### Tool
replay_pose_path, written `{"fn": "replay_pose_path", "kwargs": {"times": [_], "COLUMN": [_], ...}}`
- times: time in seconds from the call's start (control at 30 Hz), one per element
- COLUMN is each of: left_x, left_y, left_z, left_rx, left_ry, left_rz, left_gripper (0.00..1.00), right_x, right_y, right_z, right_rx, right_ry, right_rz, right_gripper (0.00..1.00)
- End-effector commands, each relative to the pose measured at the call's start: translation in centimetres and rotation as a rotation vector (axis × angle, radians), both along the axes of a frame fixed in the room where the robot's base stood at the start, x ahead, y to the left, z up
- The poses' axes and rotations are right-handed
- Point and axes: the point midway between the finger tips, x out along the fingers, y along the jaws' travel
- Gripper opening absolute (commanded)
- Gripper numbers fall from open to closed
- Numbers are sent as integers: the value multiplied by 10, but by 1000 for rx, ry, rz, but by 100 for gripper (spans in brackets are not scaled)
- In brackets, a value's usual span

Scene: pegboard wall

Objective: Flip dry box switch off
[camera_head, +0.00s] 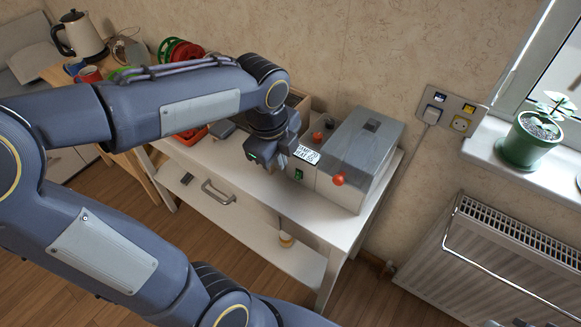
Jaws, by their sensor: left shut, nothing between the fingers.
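The dry box (372,140) is a grey box with a metallic top, standing on the right end of a white table. My left gripper (283,167) is shut and empty, pointing down just left of the green switch, close to the box front. I cannot tell whether it touches the box or which way the switch is set. My right gripper is not clearly visible.
The white table (258,196) has a handle and a lower shelf. A wall socket panel (450,110) with a plug is right of the box. A radiator (490,255) and a potted plant (530,140) are further right. A kettle (80,35) and coloured spools (180,50) stand behind my left arm.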

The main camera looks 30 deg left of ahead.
Motion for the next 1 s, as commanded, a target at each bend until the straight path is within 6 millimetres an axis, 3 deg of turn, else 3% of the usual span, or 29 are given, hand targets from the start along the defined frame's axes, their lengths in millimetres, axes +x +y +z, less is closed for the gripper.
{"fn": "replay_pose_path", "kwargs": {"times": [0.5, 0.7, 1.0], "left_x": [18, 46, 55], "left_y": [-1, -4, -4], "left_z": [-100, -107, -111], "left_rx": [-1, -1, -1], "left_ry": [6, 2, -1], "left_rz": [1, 1, 2], "left_gripper": [0, 0, 0], "right_x": [0, 0, 0], "right_y": [0, 0, 0], "right_z": [-19, -17, -17], "right_rx": [0, 0, 0], "right_ry": [0, 0, 0], "right_rz": [0, 0, 0], "right_gripper": [0, 0, 0]}}
